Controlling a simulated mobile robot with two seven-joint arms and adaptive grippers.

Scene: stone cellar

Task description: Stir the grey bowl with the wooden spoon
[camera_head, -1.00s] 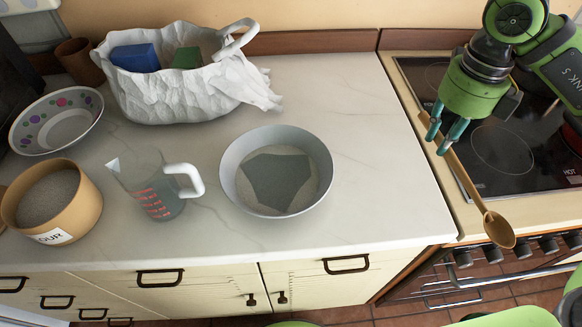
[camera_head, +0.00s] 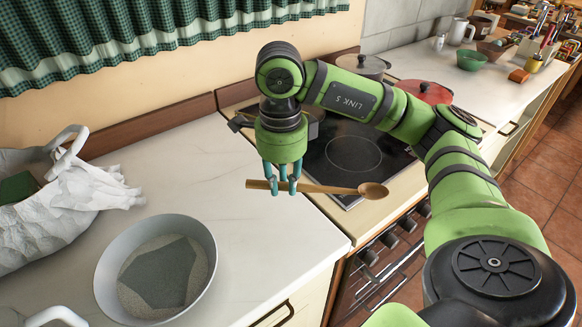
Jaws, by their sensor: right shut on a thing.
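The grey bowl (camera_head: 207,262) stands on the white counter at the lower left in the head view. It holds a pale grainy layer with a darker grey patch. My right gripper (camera_head: 283,188) is shut on the wooden spoon (camera_head: 335,189) near its handle end. The spoon lies roughly level in the picture, its round head pointing right, away from the bowl. Gripper and spoon are up and to the right of the bowl, apart from it, near the counter's edge beside the stove. My left gripper is not in view.
A white crumpled bag-like basket (camera_head: 45,225) stands left of the bowl. A white jug handle (camera_head: 58,316) shows at the bottom left. The black stove top (camera_head: 350,155) carries a red pot (camera_head: 424,92) and a grey pot (camera_head: 362,66) at the back. The counter behind the bowl is clear.

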